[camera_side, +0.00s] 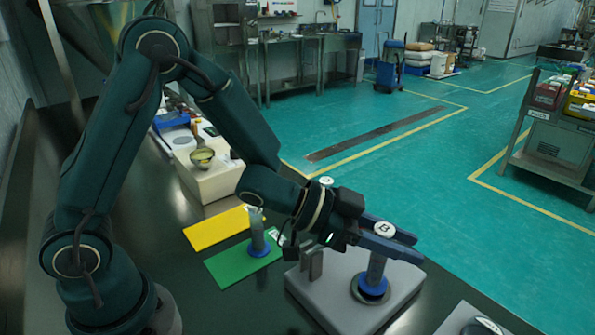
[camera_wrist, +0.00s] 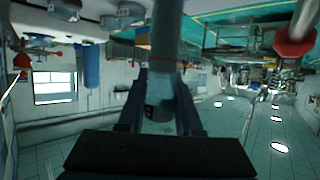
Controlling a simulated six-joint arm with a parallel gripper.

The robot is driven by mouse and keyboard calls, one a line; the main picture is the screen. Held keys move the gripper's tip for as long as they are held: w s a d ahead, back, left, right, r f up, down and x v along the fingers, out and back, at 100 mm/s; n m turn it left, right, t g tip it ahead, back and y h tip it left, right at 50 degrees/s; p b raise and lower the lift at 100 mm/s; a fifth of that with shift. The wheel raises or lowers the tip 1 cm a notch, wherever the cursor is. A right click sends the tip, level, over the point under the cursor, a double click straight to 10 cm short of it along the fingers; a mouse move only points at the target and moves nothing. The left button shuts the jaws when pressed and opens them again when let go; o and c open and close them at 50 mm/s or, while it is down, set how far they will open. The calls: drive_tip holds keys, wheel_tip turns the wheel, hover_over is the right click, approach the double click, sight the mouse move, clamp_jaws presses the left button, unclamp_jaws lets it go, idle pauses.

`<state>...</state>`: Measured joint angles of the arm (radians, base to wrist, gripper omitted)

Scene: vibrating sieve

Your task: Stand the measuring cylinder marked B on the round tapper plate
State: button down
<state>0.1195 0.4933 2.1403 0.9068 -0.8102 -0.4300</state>
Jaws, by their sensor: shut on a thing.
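The measuring cylinder marked B (camera_side: 376,271) is a grey tube with a white top bearing a black B and a blue foot. It looks upright, with its foot over the round tapper plate (camera_side: 357,294), a dark disc on the grey machine. I cannot tell whether the foot touches the plate. My gripper (camera_side: 398,244) is shut on the tube just below its top, with a blue finger on each side. In the wrist view, the cylinder (camera_wrist: 166,45) runs between the fingers of my gripper (camera_wrist: 160,95). The cylinder's foot is not clear there.
The grey machine housing (camera_side: 330,305) has a short upright bracket (camera_side: 312,262) left of the plate. Another cylinder (camera_side: 257,238) with a blue foot stands on the green mat (camera_side: 228,268). A yellow mat (camera_side: 213,230) lies behind. Another grey unit (camera_side: 462,318) is at the lower right.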

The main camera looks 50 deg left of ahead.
drive_tip(key=shift+f, duration=0.25)
drive_tip(key=c, duration=0.6)
unclamp_jaws()
drive_tip(key=shift+r, duration=0.1)
